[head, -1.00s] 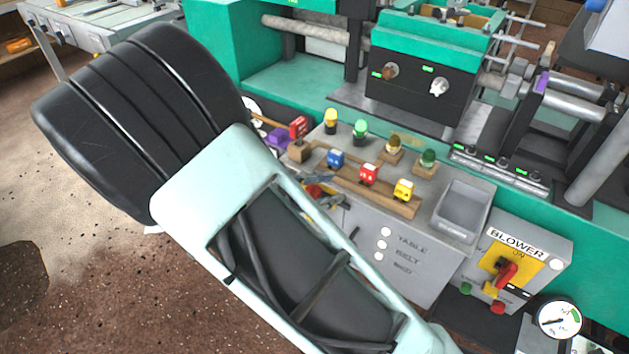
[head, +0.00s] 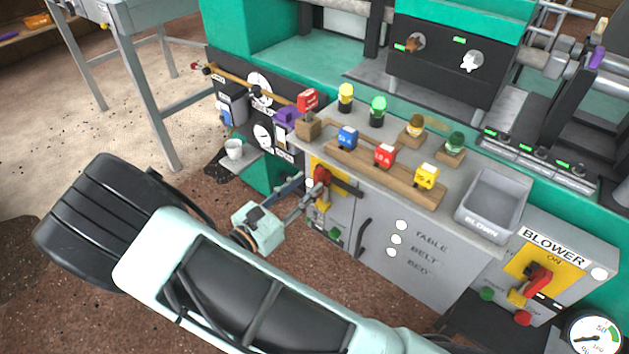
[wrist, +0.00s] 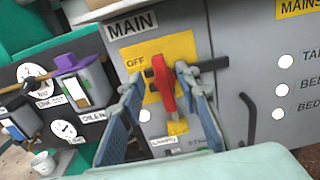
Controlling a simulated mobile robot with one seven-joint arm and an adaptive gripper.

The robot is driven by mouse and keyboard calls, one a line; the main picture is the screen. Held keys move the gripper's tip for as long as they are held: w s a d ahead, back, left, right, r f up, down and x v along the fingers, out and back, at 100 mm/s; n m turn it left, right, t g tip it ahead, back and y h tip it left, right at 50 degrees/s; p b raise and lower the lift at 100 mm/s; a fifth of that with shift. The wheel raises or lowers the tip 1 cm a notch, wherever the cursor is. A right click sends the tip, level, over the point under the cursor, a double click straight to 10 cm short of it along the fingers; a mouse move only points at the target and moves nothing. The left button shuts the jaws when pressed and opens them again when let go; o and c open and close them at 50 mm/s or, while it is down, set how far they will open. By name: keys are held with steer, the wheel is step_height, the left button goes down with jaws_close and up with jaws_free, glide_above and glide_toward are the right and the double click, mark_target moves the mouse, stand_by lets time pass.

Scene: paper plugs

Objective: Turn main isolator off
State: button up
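The main isolator is a red handle (wrist: 163,82) on a yellow plate (wrist: 184,45) beneath a label reading MAIN, with OFF printed at the plate's upper left. The handle stands near upright, its top leaning slightly left. In the head view the red handle (head: 321,177) is at the cabinet's left end, partly covered by my fingers. My gripper (wrist: 160,76) is open, one finger on each side of the handle. The right fingertip is close to the handle; I cannot tell if it touches. In the head view my gripper (head: 310,194) reaches in from the lower left.
A dark bar (wrist: 214,65) crosses behind the right finger. A wooden rack with plugs (head: 385,178) and a grey bin (head: 493,205) are on the cabinet top. The BLOWER box (head: 545,260) has another red handle. A white cup (head: 234,149) stands left of the cabinet.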

mark_target(315, 178)
steer(key=shift+b+x, duration=0.3)
steer(key=shift+x, duration=1.55)
jaws_close()
